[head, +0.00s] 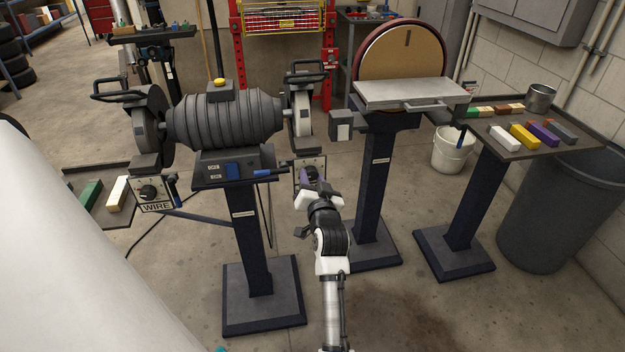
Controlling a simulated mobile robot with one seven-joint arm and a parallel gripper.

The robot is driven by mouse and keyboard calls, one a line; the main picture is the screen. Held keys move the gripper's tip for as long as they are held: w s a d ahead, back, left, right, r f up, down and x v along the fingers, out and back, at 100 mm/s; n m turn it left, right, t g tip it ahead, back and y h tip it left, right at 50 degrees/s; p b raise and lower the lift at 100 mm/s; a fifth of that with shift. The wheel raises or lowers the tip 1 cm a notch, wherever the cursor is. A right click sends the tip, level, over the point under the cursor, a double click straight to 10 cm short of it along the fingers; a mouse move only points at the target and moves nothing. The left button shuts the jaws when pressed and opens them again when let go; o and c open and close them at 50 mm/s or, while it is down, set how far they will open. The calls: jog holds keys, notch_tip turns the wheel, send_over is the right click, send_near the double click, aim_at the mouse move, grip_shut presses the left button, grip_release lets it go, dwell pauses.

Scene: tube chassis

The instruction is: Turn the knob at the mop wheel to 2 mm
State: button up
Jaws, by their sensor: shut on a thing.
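A double-ended buffing machine (225,118) stands on a dark blue pedestal, with a wheel at each end. The right wheel (301,113) is pale and partly covered by a guard; I take it for the mop wheel. Below it is a small light panel (318,163), mostly hidden by my gripper (308,177). My gripper reaches up to this panel and is shut on the knob there. The knob and any scale marks are hidden behind the gripper, so its setting cannot be read.
A disc sander (402,60) with a grey table stands right of the machine, close to my arm. A side stand (560,150) holds coloured bars and a metal can (540,97). A white bucket (452,152) and grey bin (550,225) stand at right. Floor in front is clear.

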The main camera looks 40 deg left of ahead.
jog(key=shift+r+m+p, duration=0.2)
jog(key=shift+m+p, duration=0.55)
jog(key=shift+m, duration=0.25)
jog(key=shift+c, duration=0.4)
jog(key=shift+m+p, duration=0.6)
jog(key=shift+m, duration=0.4)
jog(key=shift+f+m, duration=0.2)
jog(key=shift+m, duration=0.3)
jog(key=o, duration=1)
jog(key=shift+c, duration=0.2)
